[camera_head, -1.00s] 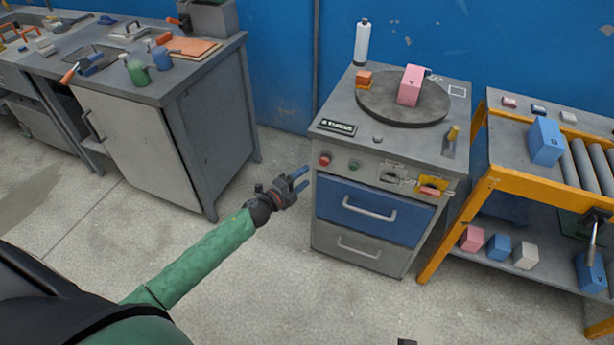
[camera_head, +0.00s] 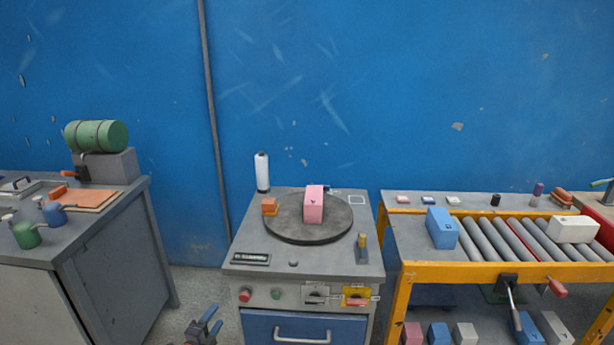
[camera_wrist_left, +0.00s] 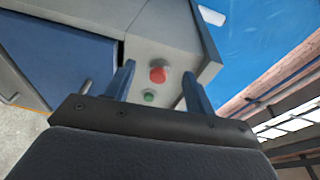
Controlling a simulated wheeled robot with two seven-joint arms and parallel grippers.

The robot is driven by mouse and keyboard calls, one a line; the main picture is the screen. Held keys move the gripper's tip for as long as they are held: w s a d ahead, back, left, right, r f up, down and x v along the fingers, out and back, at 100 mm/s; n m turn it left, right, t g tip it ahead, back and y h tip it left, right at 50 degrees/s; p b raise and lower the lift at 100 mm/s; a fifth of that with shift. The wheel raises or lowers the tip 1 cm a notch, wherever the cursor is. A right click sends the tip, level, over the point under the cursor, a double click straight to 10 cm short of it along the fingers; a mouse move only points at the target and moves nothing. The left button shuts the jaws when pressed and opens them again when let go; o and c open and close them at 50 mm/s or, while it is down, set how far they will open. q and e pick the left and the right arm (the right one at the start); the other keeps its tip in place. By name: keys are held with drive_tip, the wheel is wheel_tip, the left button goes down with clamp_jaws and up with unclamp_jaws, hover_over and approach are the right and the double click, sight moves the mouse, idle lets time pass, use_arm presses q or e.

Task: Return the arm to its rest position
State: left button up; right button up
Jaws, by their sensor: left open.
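My left gripper (camera_head: 207,325) is low in the head view, in front of the grey cabinet's left front corner. Its two blue fingers are apart and nothing is between them. In the left wrist view the fingers (camera_wrist_left: 158,90) frame the red button (camera_wrist_left: 158,75) and green button (camera_wrist_left: 149,97) on the cabinet front, at a distance. The grey cabinet (camera_head: 245,220) carries a dark round turntable (camera_head: 285,228) with a pink block (camera_head: 314,205) standing on it. My right gripper is not in view.
An orange block (camera_head: 269,205) and a white bottle (camera_head: 262,172) are at the cabinet's left. A grey workbench (camera_head: 110,245) stands left, and an orange-framed roller table (camera_head: 397,305) stands right. Open floor (camera_head: 190,290) lies between workbench and cabinet.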

use_arm(q)
drive_tip(key=s+a+r+n+g+y, duration=0.2)
drive_tip(key=s+a+n+g+y, duration=0.25)
drive_tip(key=n+y, duration=0.6)
drive_tip(key=s+d+f+n+g+h, duration=0.1)
drive_tip(key=s+d+n+g+h, duration=0.1)
drive_tip(key=s+d, duration=0.5)
drive_tip(key=s+d+f+n+g+h+p, duration=0.1)
drive_tip(key=s+d+g, duration=0.4)
drive_tip(key=s, duration=1.3)
drive_tip(key=s+d+n+g+h+p, duration=0.1)
drive_tip(key=s+d+n+g+h, duration=0.2)
drive_tip(key=s+d, duration=0.6)
drive_tip(key=s+n+h, duration=0.1)
drive_tip(key=s+h, duration=0.1)
drive_tip(key=s, duration=0.1)
drive_tip(key=shift+s+f, duration=0.25)
drive_tip(key=shift+f, duration=0.15)
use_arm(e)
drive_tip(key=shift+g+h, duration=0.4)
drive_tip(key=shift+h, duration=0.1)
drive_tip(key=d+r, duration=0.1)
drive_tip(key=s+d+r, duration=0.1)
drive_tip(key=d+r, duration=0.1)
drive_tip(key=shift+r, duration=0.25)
